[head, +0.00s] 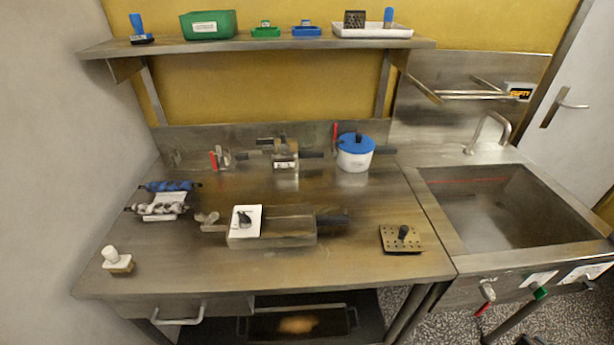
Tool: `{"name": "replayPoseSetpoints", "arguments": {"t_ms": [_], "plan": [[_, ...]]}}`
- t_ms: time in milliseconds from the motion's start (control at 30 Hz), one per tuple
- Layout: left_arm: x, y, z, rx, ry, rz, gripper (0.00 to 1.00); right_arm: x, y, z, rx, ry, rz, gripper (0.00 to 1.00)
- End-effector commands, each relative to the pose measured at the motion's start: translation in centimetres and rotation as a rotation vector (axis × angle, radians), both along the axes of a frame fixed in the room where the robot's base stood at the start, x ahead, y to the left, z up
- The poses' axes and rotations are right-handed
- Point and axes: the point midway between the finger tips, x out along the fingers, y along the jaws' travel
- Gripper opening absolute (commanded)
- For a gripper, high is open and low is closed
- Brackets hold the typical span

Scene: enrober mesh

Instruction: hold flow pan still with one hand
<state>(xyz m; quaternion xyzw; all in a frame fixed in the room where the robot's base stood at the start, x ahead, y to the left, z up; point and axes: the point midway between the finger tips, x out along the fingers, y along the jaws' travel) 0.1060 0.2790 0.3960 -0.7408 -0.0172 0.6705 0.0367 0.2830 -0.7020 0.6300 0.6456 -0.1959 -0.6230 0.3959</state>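I see no label that says flow pan. A shallow metal pan-like box (272,240) sits at the middle of the steel worktop, with a dark handle-like part (333,219) at its right and a pale metal part (208,222) at its left. A white card (246,215) with a dark shape on it covers part of its top left. Another dark tray (262,326) is on the lower shelf under the worktop, with something orange-brown in it. I cannot tell for certain which is the flow pan.
A metal device (285,160) and a white pot with a blue lid (355,152) stand at the back. Blue and grey rollers (168,187) lie at the left. A perforated plate with a black knob (402,239) is at the right. The sink (490,205) is beyond.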

Motion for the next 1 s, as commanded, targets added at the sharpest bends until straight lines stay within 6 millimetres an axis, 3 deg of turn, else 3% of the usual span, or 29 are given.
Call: {"name": "replayPoseSetpoints", "arguments": {"t_ms": [100,200,400,533,567,667,733,867,1000], "plan": [[0.0,0.0,0.0,0.000,0.000,0.000,0.83,2.9,-4.6,6.7,-0.144,-0.011,0.017,0.29],[0.0,0.0,0.0,0.000,0.000,0.000,0.83,5.1,-7.7,12.4,-0.264,-0.025,0.027,0.29],[0.0,0.0,0.0,0.000,0.000,0.000,0.83,8.7,-11.6,23.3,-0.479,-0.060,0.036,0.29],[0.0,0.0,0.0,0.000,0.000,0.000,0.83,11.4,-12.3,30.0,-0.543,-0.186,-0.023,0.29],[0.0,0.0,0.0,0.000,0.000,0.000,0.83,12.6,-11.8,31.0,-0.494,-0.292,-0.087,0.29],[0.0,0.0,0.0,0.000,0.000,0.000,0.83,16.1,-9.0,31.5,-0.239,-0.619,-0.318,0.29],[0.0,0.0,0.0,0.000,0.000,0.000,0.83,19.1,-6.2,31.7,-0.028,-0.819,-0.482,0.29],[0.0,0.0,0.0,0.000,0.000,0.000,0.83,24.5,0.7,30.1,0.363,-1.016,-0.734,0.29],[0.0,0.0,0.0,0.000,0.000,0.000,0.83,30.3,8.6,31.1,0.739,-1.107,-0.933,0.29]]}}
